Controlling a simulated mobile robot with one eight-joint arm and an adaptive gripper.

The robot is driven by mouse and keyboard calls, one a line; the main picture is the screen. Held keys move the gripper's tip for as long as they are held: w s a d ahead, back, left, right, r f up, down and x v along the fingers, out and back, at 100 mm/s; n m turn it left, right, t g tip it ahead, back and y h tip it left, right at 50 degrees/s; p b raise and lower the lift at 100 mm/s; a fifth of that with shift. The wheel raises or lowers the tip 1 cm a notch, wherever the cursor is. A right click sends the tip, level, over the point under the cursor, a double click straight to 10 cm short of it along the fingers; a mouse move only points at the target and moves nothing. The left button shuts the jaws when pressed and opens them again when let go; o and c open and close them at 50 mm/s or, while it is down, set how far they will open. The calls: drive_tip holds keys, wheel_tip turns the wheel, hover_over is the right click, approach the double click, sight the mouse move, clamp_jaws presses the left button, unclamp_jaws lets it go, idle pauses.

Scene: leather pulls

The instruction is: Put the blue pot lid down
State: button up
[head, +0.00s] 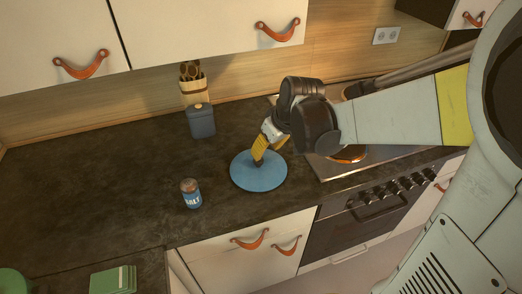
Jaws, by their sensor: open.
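The blue pot lid (268,178) is a flat round disc on the dark countertop, left of the stove. It appears to lie flat on the counter near the front edge. My gripper (258,161) points down at the middle of the lid, with its yellow fingers just above or at the lid's centre. The gripper is open. Whether the fingertips touch the lid's knob cannot be told, since the fingers cover the lid's centre.
A salt shaker (191,194) stands left of the lid. A blue-grey canister (202,121) and a utensil holder (195,92) stand behind. The stove (313,163) with an orange-brown pan (350,155) is on the right. The counter's left part is clear. A green box (113,280) is at front left.

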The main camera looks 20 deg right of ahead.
drive_tip(key=s+r+m+t, duration=0.1)
drive_tip(key=s+r, duration=0.3)
drive_tip(key=s, duration=0.4)
drive_tip(key=s+a+r+m+t+h, duration=0.1)
drive_tip(key=s+r, duration=0.3)
drive_tip(key=s, duration=0.4)
drive_tip(key=shift+s+m+t+h, duration=0.25)
drive_tip(key=shift+m+t+h, duration=0.05)
drive_tip(key=shift+m, duration=0.6)
drive_tip(key=shift+r, duration=0.1)
